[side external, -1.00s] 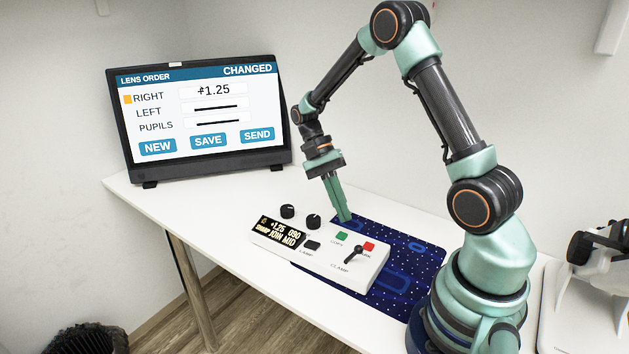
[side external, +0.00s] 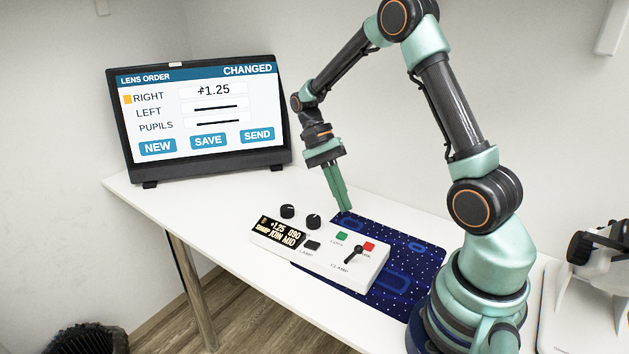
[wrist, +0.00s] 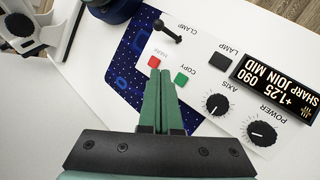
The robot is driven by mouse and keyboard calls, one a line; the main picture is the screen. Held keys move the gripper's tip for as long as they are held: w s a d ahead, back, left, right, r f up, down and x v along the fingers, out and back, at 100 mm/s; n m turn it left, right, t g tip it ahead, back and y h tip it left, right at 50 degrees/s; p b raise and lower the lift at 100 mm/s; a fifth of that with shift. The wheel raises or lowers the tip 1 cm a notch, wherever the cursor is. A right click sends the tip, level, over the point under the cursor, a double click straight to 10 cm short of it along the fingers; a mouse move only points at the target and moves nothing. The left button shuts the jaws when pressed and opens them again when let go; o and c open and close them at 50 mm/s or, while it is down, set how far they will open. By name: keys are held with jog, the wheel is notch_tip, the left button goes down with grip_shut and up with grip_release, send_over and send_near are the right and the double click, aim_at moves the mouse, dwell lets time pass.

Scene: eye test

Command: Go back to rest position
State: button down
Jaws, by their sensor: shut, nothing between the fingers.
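My gripper (side external: 347,209) is shut and empty, its green fingers pointing down. It hangs a little above the back edge of the white control box (side external: 330,268), near the green COPY button (side external: 342,236), and looks apart from it. In the wrist view the closed fingertips (wrist: 160,72) show beside the red button (wrist: 154,62) and the green button (wrist: 181,79). The box also carries a display (wrist: 278,88) reading +1.25, 090, SHARP JOIN MID, two black knobs, a black lamp button and a clamp lever (wrist: 168,31).
A monitor (side external: 203,120) at the back left shows LENS ORDER, CHANGED, RIGHT +1.25. A dark blue patterned mat (side external: 405,257) lies under and behind the box. A white device (side external: 590,275) stands at the right edge. The table left of the box is clear.

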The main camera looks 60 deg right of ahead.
jog(key=s+a+r+n+t+h, duration=0.1)
jog(key=a+r+n+t+h, duration=0.1)
jog(key=a+r+n+t, duration=0.7)
notch_tip(320, 180, up, 5)
jog(key=n+t, duration=0.3)
jog(key=n, duration=0.1)
jog(key=shift+s+a+f+t, duration=0.2)
jog(key=shift+a+t, duration=0.1)
jog(key=shift+a, duration=0.1)
